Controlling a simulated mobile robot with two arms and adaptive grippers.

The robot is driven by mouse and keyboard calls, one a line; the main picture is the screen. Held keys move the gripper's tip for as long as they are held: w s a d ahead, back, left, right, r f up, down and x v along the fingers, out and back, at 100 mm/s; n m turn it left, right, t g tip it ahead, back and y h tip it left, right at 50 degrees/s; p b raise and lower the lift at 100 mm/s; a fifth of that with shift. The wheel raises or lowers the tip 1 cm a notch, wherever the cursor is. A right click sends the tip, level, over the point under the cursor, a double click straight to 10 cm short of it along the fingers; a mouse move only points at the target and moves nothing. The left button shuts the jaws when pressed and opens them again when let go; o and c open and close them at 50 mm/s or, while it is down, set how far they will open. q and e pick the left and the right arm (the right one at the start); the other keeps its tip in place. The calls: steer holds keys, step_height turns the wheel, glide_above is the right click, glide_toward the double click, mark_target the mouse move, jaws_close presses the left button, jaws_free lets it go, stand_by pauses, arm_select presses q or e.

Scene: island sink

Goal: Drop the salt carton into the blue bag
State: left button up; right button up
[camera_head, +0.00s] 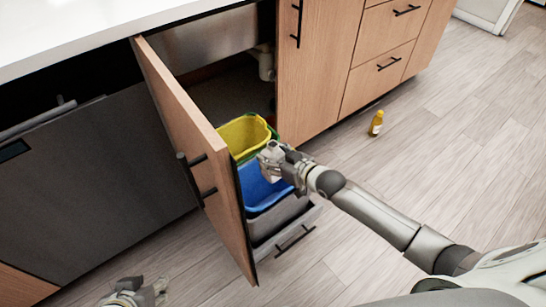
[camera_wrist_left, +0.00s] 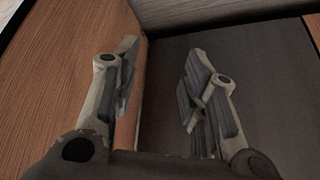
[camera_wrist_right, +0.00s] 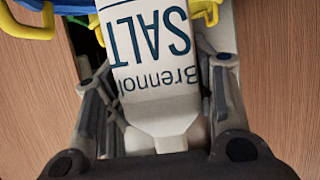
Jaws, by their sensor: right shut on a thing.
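The white salt carton (camera_wrist_right: 152,60), with dark blue "SALT" lettering, sits between the fingers of my right gripper (camera_wrist_right: 155,110), which is shut on it. In the head view my right gripper (camera_head: 270,158) is over the pull-out bins, above the blue bag (camera_head: 258,192). The carton is mostly hidden there behind the gripper. Blue material and yellow handles show at the top of the right wrist view. My left gripper (camera_head: 135,295) is low at the bottom left of the head view. In the left wrist view (camera_wrist_left: 160,90) it is open and empty.
A yellow bin (camera_head: 243,136) stands behind the blue bag. The open wooden cabinet door (camera_head: 190,150) rises along the left of the bins. A grey drawer front with a handle (camera_head: 290,240) is at their near side. A yellow bottle (camera_head: 376,124) stands on the floor to the right.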

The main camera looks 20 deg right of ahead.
step_height(320, 180, down, 2)
steer(key=shift+f+b, duration=0.1)
steer(key=shift+b, duration=1.05)
arm_select(q)
steer(key=w+d+r+t+h, duration=0.2)
steer(key=w+d+r+t, duration=0.1)
steer(key=w+r+t, duration=0.4)
steer(key=shift+w+d+r, duration=0.4)
steer(key=shift+w+r, duration=0.15)
steer(key=shift+w, duration=1)
arm_select(e)
steer(key=o, duration=1.4)
steer(key=shift+c, duration=0.2)
steer(key=shift+f, duration=0.2)
steer(key=shift+s, duration=0.1)
steer(key=v, duration=1.2)
